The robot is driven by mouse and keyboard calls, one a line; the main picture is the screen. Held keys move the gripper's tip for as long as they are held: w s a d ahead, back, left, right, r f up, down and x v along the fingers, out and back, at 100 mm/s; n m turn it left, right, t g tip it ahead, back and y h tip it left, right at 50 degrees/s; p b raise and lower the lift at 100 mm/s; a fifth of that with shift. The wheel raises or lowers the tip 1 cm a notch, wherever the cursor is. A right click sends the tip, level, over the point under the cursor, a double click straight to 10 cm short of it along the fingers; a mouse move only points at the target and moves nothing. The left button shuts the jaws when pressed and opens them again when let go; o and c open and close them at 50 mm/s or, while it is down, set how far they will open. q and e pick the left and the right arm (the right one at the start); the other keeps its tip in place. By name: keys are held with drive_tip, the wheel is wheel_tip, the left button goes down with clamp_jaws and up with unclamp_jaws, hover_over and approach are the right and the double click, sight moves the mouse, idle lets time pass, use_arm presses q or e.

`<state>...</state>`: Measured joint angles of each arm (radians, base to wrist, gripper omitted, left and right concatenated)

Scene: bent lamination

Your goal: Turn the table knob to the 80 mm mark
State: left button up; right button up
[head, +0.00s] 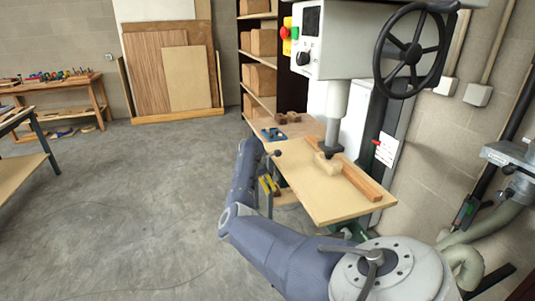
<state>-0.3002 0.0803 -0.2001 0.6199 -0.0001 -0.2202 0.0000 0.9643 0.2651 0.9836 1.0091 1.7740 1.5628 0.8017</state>
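The machine's wooden table (325,207) stands at centre right in the head view, under the spindle. A small dark round knob (277,153) shows at the table's left edge. A red-tipped knob (377,142) shows on the machine behind the table. I cannot tell which of these is the table knob, and no 80 mm mark is readable. One of my arms (285,255) reaches from the lower right to the table's left side. Its fingers cannot be made out, and no other gripper shows.
A wooden fence (362,182) and a small pale block lie on the table. A black handwheel (412,48) and a control box (320,40) are above.

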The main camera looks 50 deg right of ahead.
drive_tip(key=shift+x, duration=0.9)
drive_tip(key=shift+c, duration=0.5)
drive_tip(key=c, duration=1.1)
drive_tip(key=shift+r+g, duration=0.1)
drive_tip(key=shift+g, duration=0.2)
drive_tip(key=shift+n+g+y, duration=0.3)
drive_tip(key=shift+g+y, duration=0.2)
drive_tip(key=shift+y, duration=0.2)
drive_tip(key=shift+g, duration=0.3)
